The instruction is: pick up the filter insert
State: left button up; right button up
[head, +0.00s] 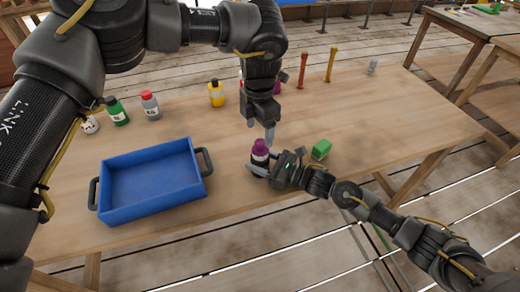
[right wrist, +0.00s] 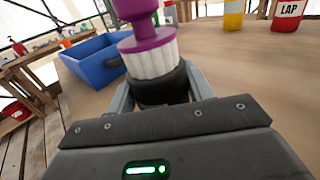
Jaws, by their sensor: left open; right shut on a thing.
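The filter insert (head: 260,146) has a purple top and a white pleated body. It sits upright in a dark round cup on the wooden table (head: 225,215), near the front edge. In the right wrist view the insert (right wrist: 153,55) rises out of the black cup (right wrist: 160,88), whose lower part is hidden by my gripper. My right gripper (right wrist: 157,95) is shut on the black cup, with one finger on each side; it also shows in the head view (head: 262,170). My left gripper (head: 260,137) is open, pointing down just above the purple top. I cannot tell whether it touches.
A blue tray (head: 150,205) with dark handles lies to the left. A green block (head: 321,149) is right of the cup. Several bottles, including a yellow one (head: 216,93), and red (head: 303,70) and orange (head: 331,65) posts stand behind.

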aim_at(261, 141)
pick_arm(q)
jog(key=shift+s+d+f, duration=0.1)
jog(key=shift+f, duration=1.55)
jog(key=shift+s+d+f, duration=0.1)
jog(key=shift+f, duration=1.55)
jog(key=shift+c, duration=0.4)
jog(key=c, duration=1)
